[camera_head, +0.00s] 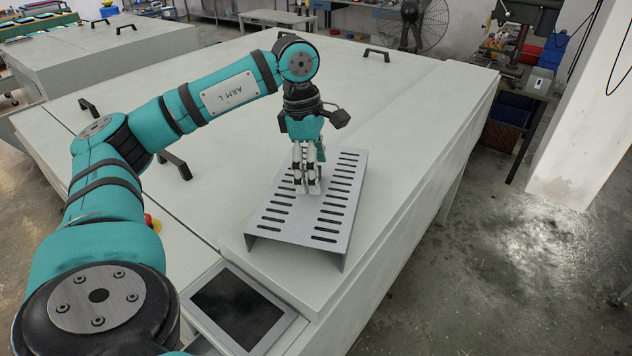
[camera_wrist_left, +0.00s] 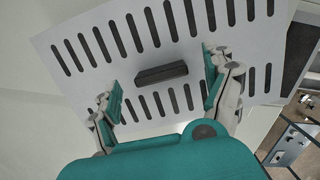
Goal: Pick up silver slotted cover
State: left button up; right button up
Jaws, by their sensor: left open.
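The silver slotted cover (camera_head: 298,218) lies on the pale machine top, a bent metal sheet with two rows of dark slots. In the left wrist view the cover (camera_wrist_left: 148,60) fills the upper part, with a dark bar-shaped handle (camera_wrist_left: 161,73) in its middle. My left gripper (camera_head: 307,188) points down over the middle of the cover. In the left wrist view its open fingers (camera_wrist_left: 160,88) stand on either side of the handle, with gaps to it. In the head view the gripper hides the handle. Whether the fingertips touch the cover, I cannot tell. My right gripper is not in view.
A dark screen panel (camera_head: 238,308) sits at the machine's near corner. Black handles (camera_head: 175,164) stick up from the machine top. The machine top (camera_head: 385,110) is clear behind and right of the cover. A second pale cabinet (camera_head: 90,60) stands at the far left.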

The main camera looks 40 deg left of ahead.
pick_arm(q)
jog(key=shift+f, duration=0.6)
jog(key=shift+s, duration=0.1)
jog(key=c, duration=1.7)
jog(key=shift+o, duration=0.2)
jog(key=shift+r, duration=0.1)
